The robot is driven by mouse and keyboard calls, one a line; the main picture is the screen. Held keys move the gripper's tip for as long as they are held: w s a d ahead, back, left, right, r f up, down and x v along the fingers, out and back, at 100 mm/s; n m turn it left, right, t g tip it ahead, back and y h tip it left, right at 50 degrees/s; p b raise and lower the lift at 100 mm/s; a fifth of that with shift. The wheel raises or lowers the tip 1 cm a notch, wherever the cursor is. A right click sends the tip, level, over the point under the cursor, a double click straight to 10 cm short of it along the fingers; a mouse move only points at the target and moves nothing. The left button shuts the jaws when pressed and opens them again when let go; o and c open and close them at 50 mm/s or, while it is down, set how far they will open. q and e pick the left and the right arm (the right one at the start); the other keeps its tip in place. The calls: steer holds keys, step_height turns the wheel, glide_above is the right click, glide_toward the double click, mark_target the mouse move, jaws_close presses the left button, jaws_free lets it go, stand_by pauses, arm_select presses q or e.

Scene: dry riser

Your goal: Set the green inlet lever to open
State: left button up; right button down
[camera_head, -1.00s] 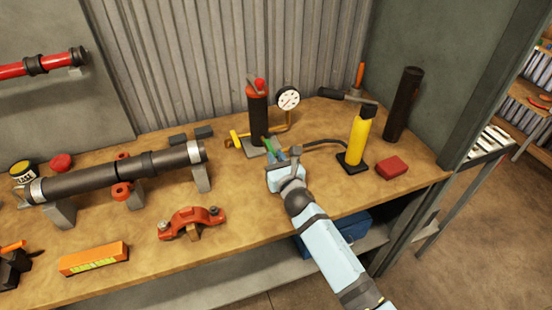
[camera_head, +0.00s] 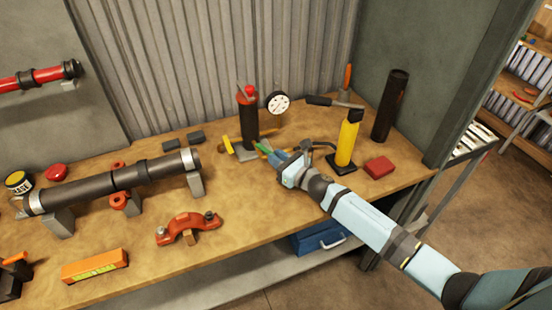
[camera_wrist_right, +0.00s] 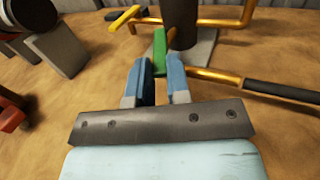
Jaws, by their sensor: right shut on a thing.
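The green inlet lever (camera_wrist_right: 159,50) shows in the right wrist view at the foot of the dark riser post, and its tip runs between my right fingers. In the head view only a bit of the green lever (camera_head: 261,147) shows, beside the riser's base. My right gripper (camera_wrist_right: 161,74) is shut on the lever; it also shows in the head view (camera_head: 279,160), low over the bench. The dark riser (camera_head: 247,122) with a red top stands upright behind it. A yellow lever (camera_head: 228,144) sits to the left of the riser. My left gripper is not in view.
A round gauge (camera_head: 277,103) stands behind the riser. A yellow pump cylinder (camera_head: 347,138) and a red block (camera_head: 379,167) are right of my gripper. A dark pipe on stands (camera_head: 90,190) and an orange clamp (camera_head: 188,229) lie left.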

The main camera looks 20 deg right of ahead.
steer(key=c, duration=1.1)
jaws_free()
steer(key=shift+s+d+f, duration=0.1)
steer(key=shift+s+d, duration=0.1)
steer(key=shift+s, duration=0.25)
steer(key=b+v, duration=0.2)
steer(key=v, duration=0.9)
steer(key=shift+s+d, duration=0.15)
steer(key=shift+s, duration=0.15)
steer(key=shift+s+d, duration=0.25)
steer(key=shift+s, duration=0.25)
